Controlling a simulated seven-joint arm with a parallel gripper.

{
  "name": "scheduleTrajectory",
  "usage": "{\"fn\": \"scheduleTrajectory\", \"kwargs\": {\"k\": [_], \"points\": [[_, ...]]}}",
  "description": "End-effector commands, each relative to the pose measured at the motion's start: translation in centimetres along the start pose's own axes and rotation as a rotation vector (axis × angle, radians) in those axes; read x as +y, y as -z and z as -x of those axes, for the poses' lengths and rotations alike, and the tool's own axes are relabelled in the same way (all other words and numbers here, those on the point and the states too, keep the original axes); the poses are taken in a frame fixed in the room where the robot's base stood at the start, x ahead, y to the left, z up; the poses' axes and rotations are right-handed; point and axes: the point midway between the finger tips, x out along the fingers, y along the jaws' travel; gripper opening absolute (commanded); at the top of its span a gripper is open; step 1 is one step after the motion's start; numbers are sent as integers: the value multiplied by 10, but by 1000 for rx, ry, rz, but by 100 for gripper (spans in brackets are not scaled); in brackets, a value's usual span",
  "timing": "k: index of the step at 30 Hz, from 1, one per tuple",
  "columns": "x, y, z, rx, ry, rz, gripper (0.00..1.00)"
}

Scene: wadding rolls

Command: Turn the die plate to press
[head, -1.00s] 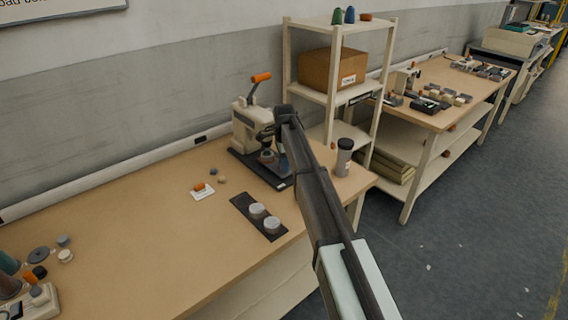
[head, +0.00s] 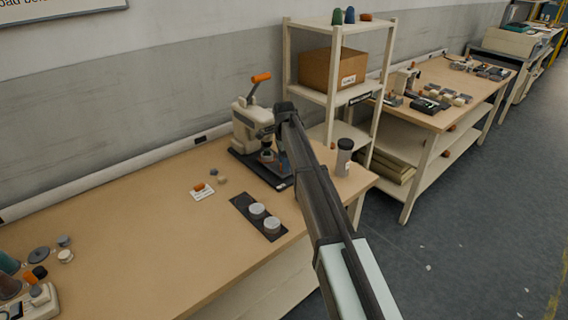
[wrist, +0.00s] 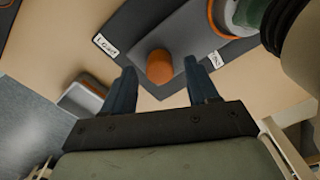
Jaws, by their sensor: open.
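The press (head: 250,128) is cream with an orange-tipped lever and stands on a dark base at the back of the near bench. In the wrist view, the grey die plate (wrist: 185,38) carries an upright orange knob (wrist: 160,68) and lies over a dark base. A round die with an orange rim (wrist: 212,20) shows at the plate's far right. My gripper (wrist: 160,66) is open, with one blue finger on each side of the knob and visible gaps between.
White labels (wrist: 105,45) (wrist: 216,58) lie on either side of the knob. A dark tray with two round pale pieces (head: 257,210) lies left of my arm. A tumbler (head: 344,158) stands to the right. A shelf (head: 335,97) rises behind.

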Motion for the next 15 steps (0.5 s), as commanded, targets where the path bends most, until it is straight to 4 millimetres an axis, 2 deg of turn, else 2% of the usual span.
{"fn": "scheduleTrajectory", "kwargs": {"k": [15], "points": [[-1,0,94,0,2,0,59]]}}
